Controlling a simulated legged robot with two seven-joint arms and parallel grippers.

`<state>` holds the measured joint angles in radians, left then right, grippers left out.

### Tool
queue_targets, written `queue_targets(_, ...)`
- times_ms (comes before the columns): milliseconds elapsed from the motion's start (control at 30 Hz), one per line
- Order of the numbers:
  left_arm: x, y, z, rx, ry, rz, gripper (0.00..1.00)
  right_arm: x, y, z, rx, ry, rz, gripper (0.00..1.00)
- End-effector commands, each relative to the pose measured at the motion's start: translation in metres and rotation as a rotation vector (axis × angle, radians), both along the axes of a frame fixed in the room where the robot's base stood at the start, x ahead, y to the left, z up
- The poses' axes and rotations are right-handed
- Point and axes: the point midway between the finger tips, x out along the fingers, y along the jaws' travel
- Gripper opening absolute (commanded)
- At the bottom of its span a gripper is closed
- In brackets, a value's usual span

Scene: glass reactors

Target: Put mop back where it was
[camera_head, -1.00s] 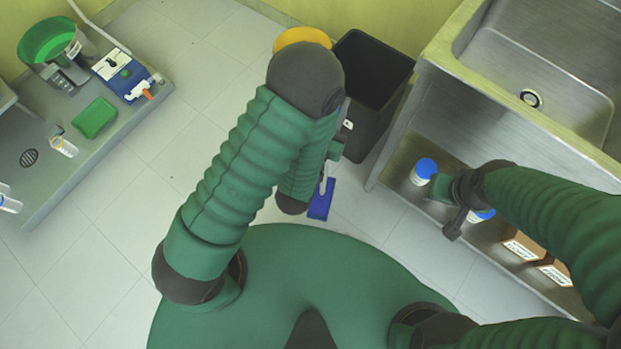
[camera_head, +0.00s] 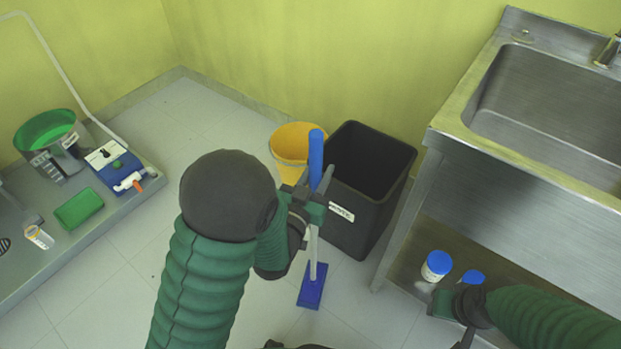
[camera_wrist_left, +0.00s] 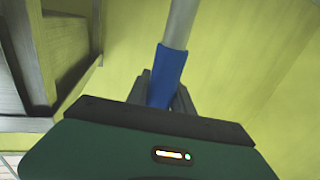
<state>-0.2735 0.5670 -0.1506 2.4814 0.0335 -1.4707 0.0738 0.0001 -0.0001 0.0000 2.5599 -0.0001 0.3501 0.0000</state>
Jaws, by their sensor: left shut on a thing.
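The mop has a blue handle (camera_head: 316,158), a pale shaft and a flat blue head (camera_head: 312,286). In the head view it stands nearly upright in front of the black bin, its head low near the floor; I cannot tell whether it touches the floor. My left gripper (camera_head: 312,200) is shut on the mop below the top of its handle.
A black bin (camera_head: 345,228) with a white label stands behind the mop, with a yellow bucket (camera_head: 290,150) to its left. A steel sink (camera_head: 550,110) stands right. White bottles (camera_head: 436,266) with blue caps sit under it.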

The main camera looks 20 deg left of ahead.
Motion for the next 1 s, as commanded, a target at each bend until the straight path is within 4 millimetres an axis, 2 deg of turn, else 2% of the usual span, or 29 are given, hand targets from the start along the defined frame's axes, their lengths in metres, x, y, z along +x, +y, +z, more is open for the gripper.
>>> queue_targets(100, 0.016, 0.015, 0.000, -0.002, -0.006, 0.002, 0.00, 0.000, 0.000, -0.005, 0.000, 0.000, 0.000, 0.36)
queue_targets(200, 0.024, 0.021, -0.001, -0.003, -0.006, 0.000, 0.00, 0.000, 0.000, -0.007, 0.000, 0.000, 0.000, 0.36)
queue_targets(567, 0.038, 0.034, -0.002, -0.002, -0.007, -0.001, 0.00, 0.000, 0.000, -0.011, 0.000, 0.000, 0.000, 0.36)
queue_targets(867, 0.037, 0.033, -0.034, -0.001, -0.004, -0.002, 0.00, 0.000, 0.000, -0.032, 0.000, 0.000, 0.000, 0.36)
queue_targets(1000, 0.037, 0.033, -0.038, -0.002, -0.005, -0.002, 0.00, 0.000, 0.000, -0.033, 0.000, 0.000, 0.000, 0.36)
